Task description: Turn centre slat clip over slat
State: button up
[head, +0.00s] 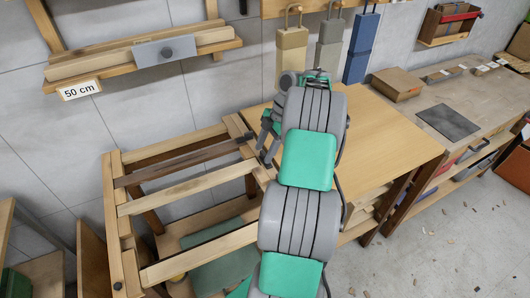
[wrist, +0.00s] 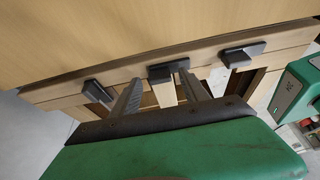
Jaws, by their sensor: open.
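The centre slat clip (wrist: 168,71) is a small dark grey piece on the wooden rail, at the end of the pale centre slat (wrist: 165,93). I cannot tell how far it is turned over the slat. My gripper (wrist: 160,78) is open, with one grey finger on each side of the slat and the tips close to the clip. I cannot tell whether they touch it. In the head view my gripper (head: 268,132) is at the frame's right end, partly hidden by my arm. Similar clips sit to the left (wrist: 97,90) and right (wrist: 241,53) on the rail.
The slatted wooden frame (head: 112,220) stands left of a wooden table (head: 385,130). A workbench (head: 455,95) stands at the right. The floor (head: 430,230) at the right front has only small scraps.

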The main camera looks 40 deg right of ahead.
jog(key=shift+c, duration=0.2)
grip_shut()
dwell(0.4)
